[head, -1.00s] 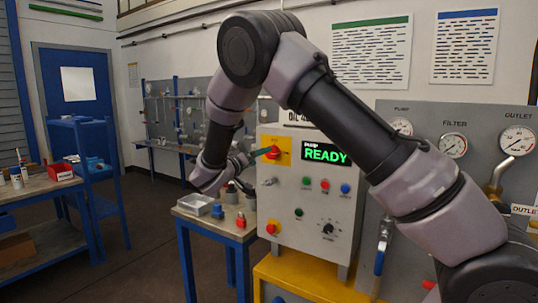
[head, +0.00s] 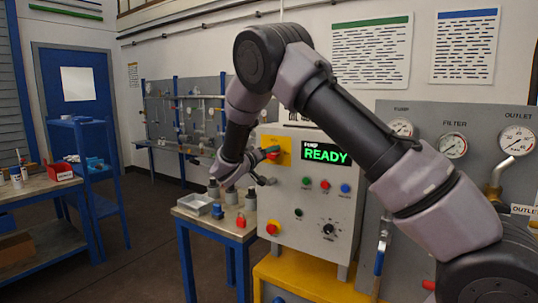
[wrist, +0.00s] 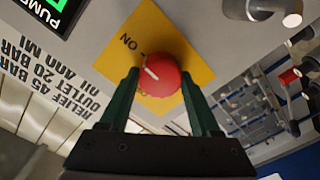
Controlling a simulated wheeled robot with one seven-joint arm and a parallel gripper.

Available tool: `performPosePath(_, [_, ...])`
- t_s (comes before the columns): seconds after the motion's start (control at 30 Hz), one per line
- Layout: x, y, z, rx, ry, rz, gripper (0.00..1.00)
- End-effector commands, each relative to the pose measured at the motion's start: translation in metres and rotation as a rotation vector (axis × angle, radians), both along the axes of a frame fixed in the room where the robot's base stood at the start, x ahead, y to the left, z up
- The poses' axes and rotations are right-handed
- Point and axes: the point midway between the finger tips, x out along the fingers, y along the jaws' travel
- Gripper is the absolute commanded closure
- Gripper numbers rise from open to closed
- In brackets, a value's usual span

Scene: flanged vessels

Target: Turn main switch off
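The main switch is a round red knob on a yellow plate. In the wrist view the knob (wrist: 160,75) sits between my gripper's two green fingers, and its white mark points to the upper left, roughly towards the printed ON on the yellow plate (wrist: 188,50). My gripper (wrist: 160,78) is open, with one finger on each side of the knob; I cannot make out firm contact. In the head view my gripper (head: 268,151) is at the plate on the upper left of the grey control panel (head: 310,240), and its fingers mostly hide the knob.
Several buttons, a black dial (head: 328,229) and a red button on yellow (head: 272,229) are lower on the panel. A small table (head: 215,229) with a tray and several small parts stands to the left, below my wrist.

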Motion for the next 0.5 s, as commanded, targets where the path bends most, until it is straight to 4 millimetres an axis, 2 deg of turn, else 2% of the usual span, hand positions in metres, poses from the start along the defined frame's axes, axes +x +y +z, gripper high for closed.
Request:
performPosePath(0.27, [-0.0003, 0.0006, -0.0003, -0.016, 0.011, 0.001, 0.92])
performPosePath(0.5, [-0.0005, 0.0013, -0.0009, -0.105, 0.07, 0.001, 0.92])
